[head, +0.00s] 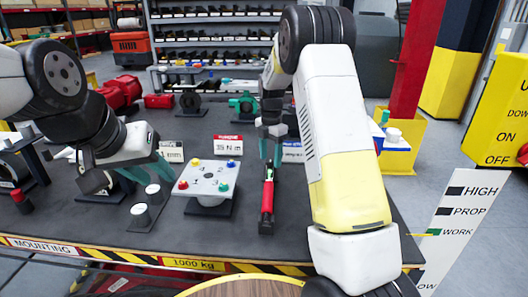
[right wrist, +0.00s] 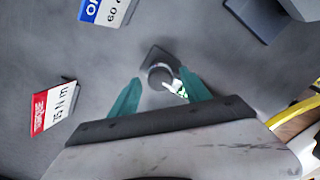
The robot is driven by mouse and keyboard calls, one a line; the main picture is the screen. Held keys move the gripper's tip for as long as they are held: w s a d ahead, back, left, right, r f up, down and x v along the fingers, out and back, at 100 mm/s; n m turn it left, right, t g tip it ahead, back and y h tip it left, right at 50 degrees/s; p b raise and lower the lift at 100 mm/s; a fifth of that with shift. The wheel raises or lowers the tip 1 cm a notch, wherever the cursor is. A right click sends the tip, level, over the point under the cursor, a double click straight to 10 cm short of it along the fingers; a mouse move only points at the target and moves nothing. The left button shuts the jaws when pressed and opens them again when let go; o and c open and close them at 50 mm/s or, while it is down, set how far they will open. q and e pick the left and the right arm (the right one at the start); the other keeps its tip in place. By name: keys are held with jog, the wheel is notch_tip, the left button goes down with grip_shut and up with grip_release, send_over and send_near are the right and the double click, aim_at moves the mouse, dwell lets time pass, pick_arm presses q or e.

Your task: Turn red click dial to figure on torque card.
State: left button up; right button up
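A torque tool with a red body (head: 267,196) and dark ends is on the bench below my right gripper (head: 271,152). I cannot tell a separate click dial on it. In the right wrist view a round dark grey piece (right wrist: 160,76) with a white and green patch lies between the apart teal fingers (right wrist: 160,98); the gripper is open. A red-and-white torque card (head: 228,145) reads about "35 N m" in the head view; it also shows in the right wrist view (right wrist: 53,108). My left gripper (head: 143,174) is open, with teal fingers apart above the left of the bench.
A light square plate (head: 204,180) with coloured knobs stands left of the tool. A blue-and-white card (right wrist: 108,10) shows at the top of the right wrist view.

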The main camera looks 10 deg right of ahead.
grip_shut()
jog(key=shift+m, duration=0.4)
jog(key=m, duration=0.7)
jog(key=shift+m, duration=0.3)
jog(key=m, duration=0.8)
jog(key=shift+m, duration=0.3)
